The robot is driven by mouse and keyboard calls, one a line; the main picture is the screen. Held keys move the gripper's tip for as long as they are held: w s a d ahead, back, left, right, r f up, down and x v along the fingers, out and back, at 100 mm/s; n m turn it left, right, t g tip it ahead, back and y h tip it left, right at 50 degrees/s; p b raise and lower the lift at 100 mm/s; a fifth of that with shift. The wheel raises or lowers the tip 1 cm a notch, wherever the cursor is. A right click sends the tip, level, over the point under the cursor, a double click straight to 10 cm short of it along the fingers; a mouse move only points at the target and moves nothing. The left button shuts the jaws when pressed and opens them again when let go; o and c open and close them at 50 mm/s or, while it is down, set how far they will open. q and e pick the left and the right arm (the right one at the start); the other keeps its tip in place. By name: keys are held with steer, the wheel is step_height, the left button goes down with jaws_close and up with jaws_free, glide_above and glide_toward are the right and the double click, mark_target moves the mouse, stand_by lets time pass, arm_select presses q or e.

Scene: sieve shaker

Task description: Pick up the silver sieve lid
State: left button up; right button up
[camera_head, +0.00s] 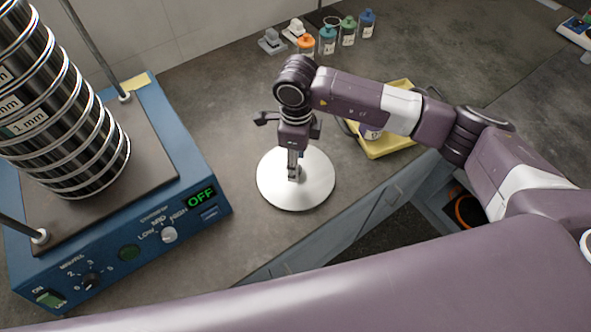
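The silver sieve lid (272,191) is a pale round disc, lying flat near the front edge of the grey counter. I cannot tell whether it touches the counter. My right gripper (293,174) comes from above on the arm from the right and points down at the middle of the lid. Its fingertips are at the lid's centre, where they hide any knob. I see the fingers nearly edge-on, so their opening and grip are unclear. My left gripper is not in view.
A blue sieve shaker (110,262) with a tall stack of sieves (70,130) and upright rods stands at left; its display reads OFF. Small bottles (327,40) stand at the back. A yellow tray (385,147) lies behind my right arm. Counter left of the lid is clear.

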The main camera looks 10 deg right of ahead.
steer(key=shift+f, duration=1.2)
jaws_close()
steer(key=shift+r, duration=0.15)
step_height(320, 180, up, 20)
steer(key=b, duration=0.4)
